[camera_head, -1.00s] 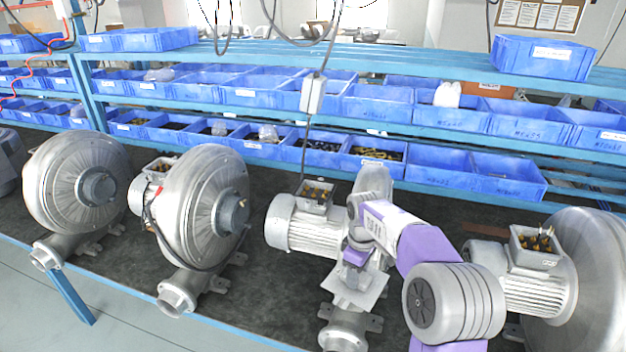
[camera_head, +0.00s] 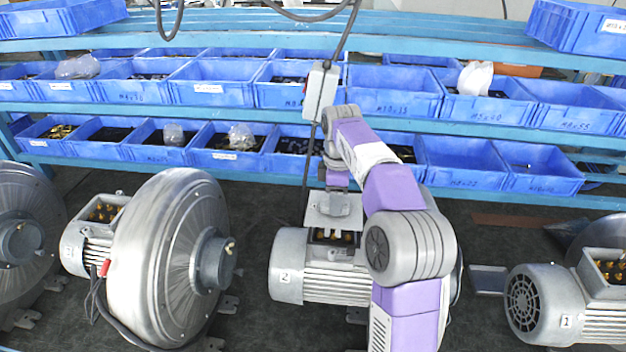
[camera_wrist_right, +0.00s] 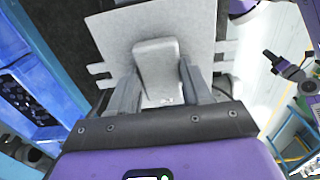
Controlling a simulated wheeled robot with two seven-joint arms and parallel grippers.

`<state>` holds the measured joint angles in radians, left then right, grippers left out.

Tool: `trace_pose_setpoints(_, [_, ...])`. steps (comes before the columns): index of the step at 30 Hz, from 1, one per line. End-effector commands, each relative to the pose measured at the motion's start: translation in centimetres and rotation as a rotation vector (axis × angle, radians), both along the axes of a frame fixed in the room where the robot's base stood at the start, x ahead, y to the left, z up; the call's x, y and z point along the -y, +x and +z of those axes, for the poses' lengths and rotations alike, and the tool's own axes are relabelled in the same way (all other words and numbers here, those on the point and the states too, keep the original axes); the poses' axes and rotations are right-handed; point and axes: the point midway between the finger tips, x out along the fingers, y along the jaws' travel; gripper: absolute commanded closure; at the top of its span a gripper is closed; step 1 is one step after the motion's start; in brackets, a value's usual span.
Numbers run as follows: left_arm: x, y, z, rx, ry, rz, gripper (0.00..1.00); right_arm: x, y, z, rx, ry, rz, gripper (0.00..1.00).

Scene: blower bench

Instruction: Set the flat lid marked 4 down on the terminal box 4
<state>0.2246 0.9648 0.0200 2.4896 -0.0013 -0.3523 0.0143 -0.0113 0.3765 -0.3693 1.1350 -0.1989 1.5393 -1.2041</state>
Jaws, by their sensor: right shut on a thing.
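My right gripper (camera_head: 338,188) is shut on a flat light-grey lid (camera_head: 318,216) by its raised block. In the right wrist view both fingers (camera_wrist_right: 160,85) clasp the block, and the lid plate (camera_wrist_right: 112,32) spreads beyond it. No 4 is legible on the lid. The lid appears at the back edge of an open terminal box (camera_head: 334,238) on the motor marked 2; its exact height cannot be told. My arm hides part of that motor. No box marked 4 is readable. A dark gripper-like part (camera_wrist_right: 285,66), possibly my left gripper, shows small at right.
A motor marked 1 (camera_head: 567,322) with an open terminal box (camera_head: 606,268) is at right. A large blower (camera_head: 165,260) is at left. Blue bins (camera_head: 465,162) line the shelves behind. A hanging cable with a grey switch box (camera_head: 321,92) is close to my arm.

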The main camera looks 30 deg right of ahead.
Motion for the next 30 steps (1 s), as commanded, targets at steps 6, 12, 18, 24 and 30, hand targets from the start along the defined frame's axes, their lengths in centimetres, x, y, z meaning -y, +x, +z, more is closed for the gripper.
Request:
trace_pose_setpoints(6, [0.0,-0.1,-0.1,-0.002,0.000,0.000,1.00,0.0,-0.1,-0.5,0.002,-0.001,-0.002,0.87])
trace_pose_setpoints(12, [0.0,-0.1,-0.1,-0.002,0.000,0.000,1.00,0.0,-0.1,-0.5,0.002,-0.001,-0.002,0.87])
trace_pose_setpoints(18, [0.0,-0.1,0.5,-0.001,0.000,0.000,1.00,0.1,-0.2,-0.3,0.002,0.001,-0.002,0.87])
trace_pose_setpoints(24, [0.0,0.0,-0.2,-0.001,0.000,0.000,1.00,0.2,-0.2,-1.7,0.001,0.003,-0.002,0.87])
trace_pose_setpoints(30, [0.0,-0.1,-1.4,-0.001,0.000,0.000,1.00,0.2,-0.2,-3.6,0.001,0.003,-0.002,0.87])
